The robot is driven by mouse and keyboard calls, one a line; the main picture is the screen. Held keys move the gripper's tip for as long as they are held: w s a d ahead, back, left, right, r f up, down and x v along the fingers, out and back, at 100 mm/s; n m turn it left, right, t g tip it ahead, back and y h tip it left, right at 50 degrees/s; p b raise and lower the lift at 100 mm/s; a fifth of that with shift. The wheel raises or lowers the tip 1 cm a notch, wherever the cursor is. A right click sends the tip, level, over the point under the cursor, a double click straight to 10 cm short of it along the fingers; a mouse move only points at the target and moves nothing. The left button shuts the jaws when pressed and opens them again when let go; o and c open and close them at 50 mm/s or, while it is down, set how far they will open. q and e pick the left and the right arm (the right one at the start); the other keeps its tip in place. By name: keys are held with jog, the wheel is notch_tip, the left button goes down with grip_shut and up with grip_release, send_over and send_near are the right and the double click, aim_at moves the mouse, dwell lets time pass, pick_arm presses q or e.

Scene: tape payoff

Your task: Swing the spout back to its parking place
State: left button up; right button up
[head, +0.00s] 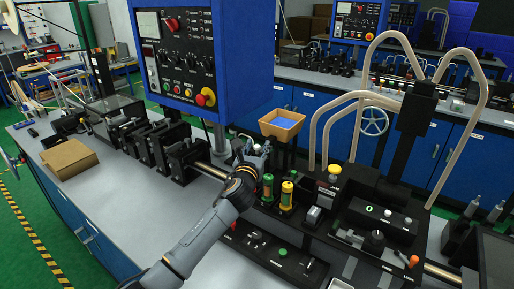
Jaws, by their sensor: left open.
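My left arm reaches up from the bottom of the head view to the middle of the bench. Its gripper (250,150) is open, in front of the blue control cabinet's right lower edge and left of the orange tray. It is small, and its fingertips are hard to make out against the machine. I cannot pick out the spout for certain; it may be among the dark parts around the gripper. Beige curved tubes (335,116) rise from the black machine on the right, apart from the gripper. My right gripper is not in view.
Green and yellow capped cylinders (286,195) stand close to my wrist. A blue control cabinet (240,60) rises behind. A cardboard box (68,160) lies on the left bench, with clear grey surface before it.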

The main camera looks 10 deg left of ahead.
pick_arm(q)
grip_shut()
jog(key=shift+f, duration=0.1)
